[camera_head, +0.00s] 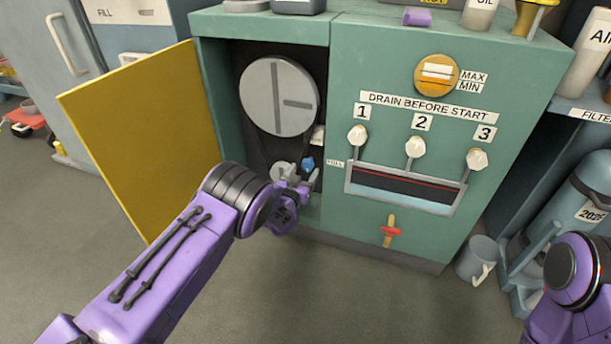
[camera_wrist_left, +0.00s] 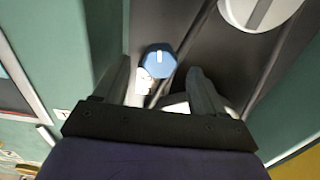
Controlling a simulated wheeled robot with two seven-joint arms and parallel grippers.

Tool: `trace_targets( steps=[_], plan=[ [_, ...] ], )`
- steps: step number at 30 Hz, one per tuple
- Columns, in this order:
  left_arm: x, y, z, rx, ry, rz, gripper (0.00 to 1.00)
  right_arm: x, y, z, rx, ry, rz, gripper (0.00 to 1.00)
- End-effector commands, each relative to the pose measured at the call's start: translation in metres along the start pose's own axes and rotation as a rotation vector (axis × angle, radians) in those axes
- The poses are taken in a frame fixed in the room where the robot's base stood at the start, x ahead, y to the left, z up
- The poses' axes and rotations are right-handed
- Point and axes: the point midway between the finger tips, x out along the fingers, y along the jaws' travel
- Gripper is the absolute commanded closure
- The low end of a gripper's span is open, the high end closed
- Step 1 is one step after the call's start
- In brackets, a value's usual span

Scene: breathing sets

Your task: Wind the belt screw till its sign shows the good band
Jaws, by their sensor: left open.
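The belt screw has a blue six-sided head with a white mark (camera_wrist_left: 158,62); it also shows in the head view (camera_head: 308,163), inside the open bay of the green machine. My left gripper (camera_wrist_left: 159,78) is open, with one finger on each side of the blue head in the wrist view. I cannot tell whether the fingers touch it. In the head view the left gripper (camera_head: 306,181) is at the lower part of the bay. A small pale plate (camera_head: 318,135), perhaps the sign, sits above the screw; its face is unreadable. My right gripper is out of view.
A large grey pulley (camera_head: 278,97) sits above the screw. The yellow door (camera_head: 150,135) stands open at left. The machine's front (camera_head: 400,60) carries three white taps, a trough and a red-and-yellow handle (camera_head: 390,232).

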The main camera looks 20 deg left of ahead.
Motion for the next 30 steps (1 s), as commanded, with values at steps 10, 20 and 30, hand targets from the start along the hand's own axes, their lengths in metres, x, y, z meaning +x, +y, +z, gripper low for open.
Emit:
trace_targets(
  steps=[10,20,30],
  plan=[
    [0.028,0.000,0.001,-0.001,-0.002,-0.001,0.29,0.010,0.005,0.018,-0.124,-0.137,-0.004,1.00],
    [0.028,0.000,0.001,0.000,-0.002,0.000,0.81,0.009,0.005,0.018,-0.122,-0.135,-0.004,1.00],
    [0.028,0.002,0.002,0.260,-0.002,0.003,0.85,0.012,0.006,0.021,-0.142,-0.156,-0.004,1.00]
  ],
)
